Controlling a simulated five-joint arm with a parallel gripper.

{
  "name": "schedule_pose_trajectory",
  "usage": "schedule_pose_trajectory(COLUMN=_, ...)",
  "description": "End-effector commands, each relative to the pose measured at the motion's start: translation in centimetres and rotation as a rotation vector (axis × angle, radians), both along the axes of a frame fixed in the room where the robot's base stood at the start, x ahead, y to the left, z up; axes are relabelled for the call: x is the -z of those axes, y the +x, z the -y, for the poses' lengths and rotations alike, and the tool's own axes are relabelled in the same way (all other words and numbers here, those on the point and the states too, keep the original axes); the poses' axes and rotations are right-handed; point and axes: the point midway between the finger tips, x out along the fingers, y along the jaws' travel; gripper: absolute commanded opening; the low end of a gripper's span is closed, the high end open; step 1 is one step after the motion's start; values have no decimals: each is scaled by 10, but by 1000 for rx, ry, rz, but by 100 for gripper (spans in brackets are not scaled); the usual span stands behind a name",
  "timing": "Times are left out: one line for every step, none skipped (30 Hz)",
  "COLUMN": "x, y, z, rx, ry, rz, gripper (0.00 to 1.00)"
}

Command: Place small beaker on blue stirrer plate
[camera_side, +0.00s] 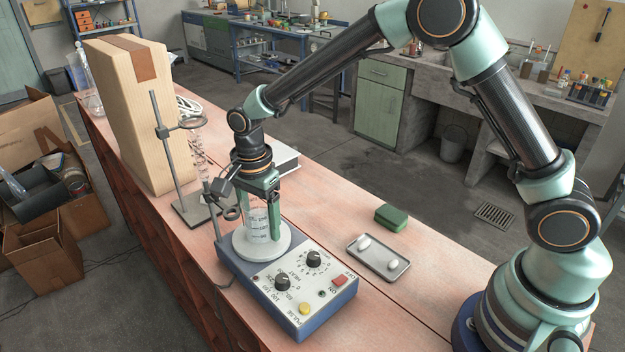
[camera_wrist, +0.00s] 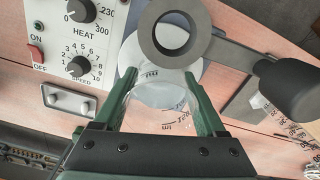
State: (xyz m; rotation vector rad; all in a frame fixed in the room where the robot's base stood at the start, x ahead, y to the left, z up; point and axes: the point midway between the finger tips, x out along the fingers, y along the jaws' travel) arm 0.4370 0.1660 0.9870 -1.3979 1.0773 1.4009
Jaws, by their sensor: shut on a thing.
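The small clear beaker (camera_side: 257,219) with dark markings is upright between the green fingers of my gripper (camera_side: 262,226), which is shut on it. It is over the round white plate (camera_side: 283,249) of the blue stirrer (camera_side: 300,318). Its base looks at or very near the plate surface; I cannot tell whether it touches. In the wrist view the beaker (camera_wrist: 158,92) shows between the two fingers of my gripper (camera_wrist: 160,78), and a grey ring clamp (camera_wrist: 150,35) hides part of the plate (camera_wrist: 130,50).
A retort stand (camera_side: 160,140) and a tall wooden box (camera_side: 130,110) are behind on the left. A metal tray with white stir bars (camera_side: 376,262) and a green block (camera_side: 391,217) lie to the right.

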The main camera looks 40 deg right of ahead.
Motion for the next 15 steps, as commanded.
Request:
schedule_pose_trajectory(x=1, y=0, z=0, rx=0, ry=0, rz=1, gripper=8)
schedule_pose_trajectory(x=0, y=0, z=0, rx=0, ry=0, rz=1, gripper=8)
schedule_pose_trajectory(x=0, y=0, z=0, rx=0, ry=0, rz=1, gripper=8)
schedule_pose_trajectory(x=0, y=0, z=0, rx=0, ry=0, rz=1, gripper=8)
schedule_pose_trajectory(x=0, y=0, z=0, rx=0, ry=0, rz=1, gripper=8)
schedule_pose_trajectory(x=0, y=0, z=0, rx=0, ry=0, rz=1, gripper=8)
schedule_pose_trajectory(x=0, y=0, z=0, rx=0, ry=0, rz=1, gripper=8)
schedule_pose_trajectory(x=1, y=0, z=0, rx=0, ry=0, rz=1, gripper=8)
schedule_pose_trajectory(x=2, y=0, z=0, rx=0, ry=0, rz=1, gripper=8)
schedule_pose_trajectory(x=3, y=0, z=0, rx=0, ry=0, rz=1, gripper=8)
schedule_pose_trajectory(x=4, y=0, z=0, rx=0, ry=0, rz=1, gripper=8)
schedule_pose_trajectory(x=3, y=0, z=0, rx=0, ry=0, rz=1, gripper=88)
schedule_pose_trajectory(x=3, y=0, z=0, rx=0, ry=0, rz=0, gripper=100)
schedule_pose_trajectory(x=3, y=0, z=0, rx=0, ry=0, rz=0, gripper=100)
schedule_pose_trajectory(x=3, y=0, z=0, rx=0, ry=0, rz=0, gripper=100)
